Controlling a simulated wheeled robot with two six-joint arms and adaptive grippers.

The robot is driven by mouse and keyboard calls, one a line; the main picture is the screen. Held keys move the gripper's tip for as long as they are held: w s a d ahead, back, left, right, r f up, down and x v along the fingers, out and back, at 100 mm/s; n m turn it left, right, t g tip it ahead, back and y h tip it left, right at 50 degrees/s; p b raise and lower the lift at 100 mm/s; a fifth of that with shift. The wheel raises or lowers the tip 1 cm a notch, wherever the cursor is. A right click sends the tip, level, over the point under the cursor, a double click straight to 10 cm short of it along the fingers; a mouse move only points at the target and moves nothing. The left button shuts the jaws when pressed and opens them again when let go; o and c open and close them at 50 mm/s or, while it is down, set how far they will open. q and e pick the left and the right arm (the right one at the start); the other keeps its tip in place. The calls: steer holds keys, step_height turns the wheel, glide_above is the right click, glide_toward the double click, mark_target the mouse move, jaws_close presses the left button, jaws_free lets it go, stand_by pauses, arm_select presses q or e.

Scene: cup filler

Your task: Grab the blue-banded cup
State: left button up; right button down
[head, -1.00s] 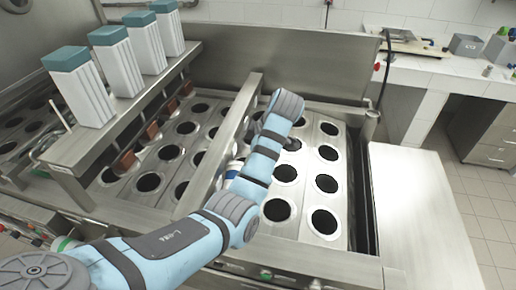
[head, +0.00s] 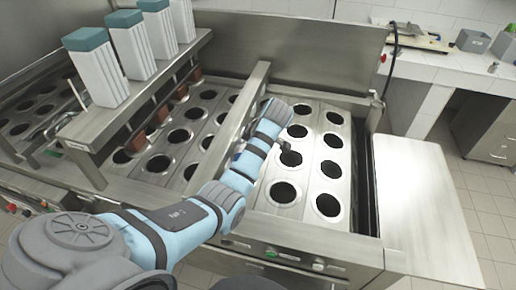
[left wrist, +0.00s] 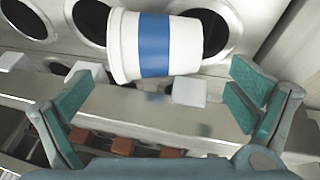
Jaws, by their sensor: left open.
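The blue-banded cup (left wrist: 120,45) is white with one broad blue band. It lies crosswise near the top of the left wrist view, in front of dark round holes. My left gripper (left wrist: 160,84) is open, with teal pads on its fingers. One finger is at the left and one at the right, and the cup shows beyond and between them, not gripped. In the head view my left arm (head: 180,225) reaches over the hole panels and mostly hides the gripper; I cannot make out the cup there. My right gripper is not in view.
A steel divider bar (head: 237,115) runs between the panels of round holes (head: 286,192). A raised shelf (head: 125,118) with several white, teal-topped containers (head: 97,72) stands at the left. A bare steel side surface (head: 418,190) lies at the right.

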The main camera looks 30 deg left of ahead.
arm_select(q)
steer(key=x, duration=0.3)
steer(key=shift+a+f, duration=0.1)
steer(key=shift+f, duration=0.15)
steer(key=b+x, duration=0.3)
steer(key=shift+w, duration=0.25)
steer(key=shift+f+b, duration=0.2)
steer(key=shift+b, duration=0.25)
steer(key=shift+r, duration=0.1)
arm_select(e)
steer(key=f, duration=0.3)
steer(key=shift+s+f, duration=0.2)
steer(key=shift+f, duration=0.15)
arm_select(q)
steer(key=shift+s+r, duration=0.1)
steer(key=shift+c, duration=0.2)
